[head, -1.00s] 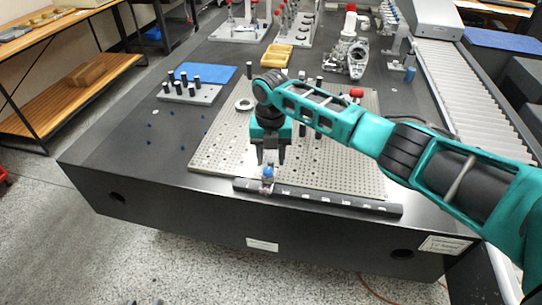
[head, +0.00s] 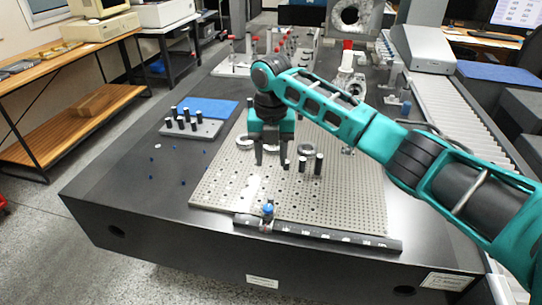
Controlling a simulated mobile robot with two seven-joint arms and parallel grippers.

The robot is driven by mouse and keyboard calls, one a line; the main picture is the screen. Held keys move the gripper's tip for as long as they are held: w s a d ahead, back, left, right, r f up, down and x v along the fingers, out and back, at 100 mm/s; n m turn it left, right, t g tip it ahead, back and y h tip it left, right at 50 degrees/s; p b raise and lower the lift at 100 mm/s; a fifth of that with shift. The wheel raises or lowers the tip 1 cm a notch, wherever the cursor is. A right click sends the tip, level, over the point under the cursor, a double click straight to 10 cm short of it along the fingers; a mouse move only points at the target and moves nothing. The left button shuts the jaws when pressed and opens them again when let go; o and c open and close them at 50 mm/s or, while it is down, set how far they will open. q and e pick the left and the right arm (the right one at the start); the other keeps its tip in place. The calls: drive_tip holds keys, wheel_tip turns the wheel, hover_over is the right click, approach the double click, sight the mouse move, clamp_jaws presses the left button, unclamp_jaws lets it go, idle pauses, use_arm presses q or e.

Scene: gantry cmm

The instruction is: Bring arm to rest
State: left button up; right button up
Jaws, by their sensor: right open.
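My right arm comes in from the right edge, and my right gripper (head: 271,163) hangs over the perforated plate (head: 340,200), fingers pointing down. Its two dark fingers are apart with nothing between them. A small blue-topped piece (head: 267,210) sits at the left part of the black slotted rail (head: 320,233), below the fingertips in the picture and clear of them. My left gripper is not in view.
Several black pins (head: 318,163) stand on the plate near the fingers, with a metal ring (head: 245,142) at left. A grey pin block (head: 191,128) and blue mat (head: 208,107) lie further left. A roller conveyor (head: 460,110) runs along the right. The table's front left is mostly clear.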

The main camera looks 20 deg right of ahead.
drive_tip(key=s+a+f+m+t+y, duration=0.1)
drive_tip(key=s+a+f+m, duration=0.4)
drive_tip(key=s, duration=0.3)
drive_tip(key=s+a+f+m+y, duration=0.2)
drive_tip(key=s+a+f+m, duration=0.1)
drive_tip(key=s+f+m, duration=0.4)
drive_tip(key=s+d+m+t+h, duration=0.1)
drive_tip(key=s+d+m, duration=0.4)
drive_tip(key=s+m, duration=0.4)
drive_tip(key=s+d+m+t+h, duration=0.2)
drive_tip(key=s+d+m, duration=0.4)
drive_tip(key=s+m, duration=0.3)
drive_tip(key=w+a+f+t+y+p, duration=0.2)
drive_tip(key=w+a+f+t, duration=0.1)
drive_tip(key=w+f+t, duration=0.3)
drive_tip(key=shift+w+a+f+n+t, duration=0.3)
drive_tip(key=shift+w+f+t, duration=0.15)
drive_tip(key=shift+w, duration=0.5)
